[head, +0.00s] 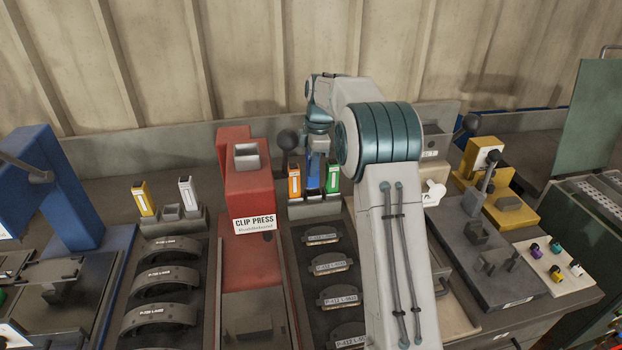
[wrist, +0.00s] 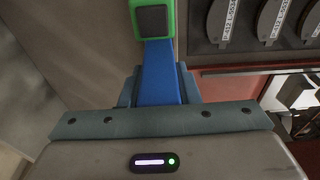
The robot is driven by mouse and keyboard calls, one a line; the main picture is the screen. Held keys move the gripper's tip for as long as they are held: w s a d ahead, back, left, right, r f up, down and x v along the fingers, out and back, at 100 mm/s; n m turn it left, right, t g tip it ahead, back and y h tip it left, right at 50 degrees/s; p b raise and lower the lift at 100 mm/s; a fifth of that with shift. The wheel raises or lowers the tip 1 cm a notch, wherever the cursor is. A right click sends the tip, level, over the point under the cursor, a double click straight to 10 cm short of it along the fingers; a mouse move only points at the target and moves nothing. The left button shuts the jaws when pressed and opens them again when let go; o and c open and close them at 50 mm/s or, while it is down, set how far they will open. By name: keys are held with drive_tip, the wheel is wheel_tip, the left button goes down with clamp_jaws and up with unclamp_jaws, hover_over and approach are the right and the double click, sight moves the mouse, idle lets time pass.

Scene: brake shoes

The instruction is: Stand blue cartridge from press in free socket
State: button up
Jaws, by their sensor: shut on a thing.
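My gripper (head: 316,158) is shut on the blue cartridge (head: 313,176), which hangs upright below it between an orange cartridge (head: 294,183) and a green cartridge (head: 332,180). These are at a grey rack (head: 315,209) right of the red clip press (head: 246,185). Whether the blue cartridge's lower end is inside the rack's middle socket is hidden. In the wrist view the blue cartridge (wrist: 160,75) lies between the jaws (wrist: 160,90), with the green cartridge (wrist: 154,18) partly covering its far end. The press has a grey open holder (head: 245,154) on top.
A second rack (head: 172,222) at left holds a yellow cartridge (head: 143,198) and a white cartridge (head: 187,193), with an empty socket between them. Brake shoes (head: 165,280) lie in trays in front of both racks. A dark knob lever (head: 287,140) stands close behind the orange cartridge.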

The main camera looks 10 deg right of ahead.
drive_tip(key=shift+f, duration=2.15)
drive_tip(key=shift+f, duration=0.25)
drive_tip(key=o, duration=1.1)
drive_tip(key=shift+r, duration=0.1)
